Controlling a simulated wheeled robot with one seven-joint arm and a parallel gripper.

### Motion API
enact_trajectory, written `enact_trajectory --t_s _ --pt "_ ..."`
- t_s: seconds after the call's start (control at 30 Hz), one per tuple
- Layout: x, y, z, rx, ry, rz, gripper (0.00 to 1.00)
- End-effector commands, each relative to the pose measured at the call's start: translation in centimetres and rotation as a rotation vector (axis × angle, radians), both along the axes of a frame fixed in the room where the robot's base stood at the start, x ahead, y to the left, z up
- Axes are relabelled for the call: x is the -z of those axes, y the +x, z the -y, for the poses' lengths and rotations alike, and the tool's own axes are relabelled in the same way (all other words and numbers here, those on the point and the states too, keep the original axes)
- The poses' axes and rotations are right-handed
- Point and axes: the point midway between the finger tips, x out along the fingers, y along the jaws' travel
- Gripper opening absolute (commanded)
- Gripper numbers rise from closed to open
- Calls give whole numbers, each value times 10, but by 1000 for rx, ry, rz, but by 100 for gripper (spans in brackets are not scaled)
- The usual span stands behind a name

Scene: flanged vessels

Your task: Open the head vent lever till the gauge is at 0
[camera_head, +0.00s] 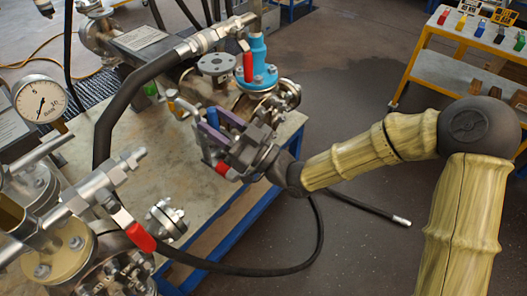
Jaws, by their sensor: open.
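A round white pressure gauge (40,99) stands at the far left on a metal stem. Its dial faces me, but the numbers are too small to read. One red-handled lever (140,237) is at the lower left on the near vessel's fittings. Another red-handled lever (248,67) hangs by the blue valve body (258,55) at the top centre. I cannot tell which lever is the head vent. My gripper (208,117) is open over the middle of the bench, with two purple-sided fingers pointing left. Small fittings lie near the fingertips; contact cannot be told.
The bench (190,220) has a blue frame and carries flanged vessels and pipes. A thick black hose (130,100) arches over its left half. A thinner black hose (320,230) loops off the right edge. A yellow trolley (440,70) stands at the upper right.

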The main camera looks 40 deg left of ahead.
Motion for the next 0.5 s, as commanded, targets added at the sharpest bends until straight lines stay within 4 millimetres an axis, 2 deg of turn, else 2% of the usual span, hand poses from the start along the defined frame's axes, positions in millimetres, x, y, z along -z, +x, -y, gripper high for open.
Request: enact_trajectory --t_s 0.5 --pt "43 19 95 6 -2 -2 40"
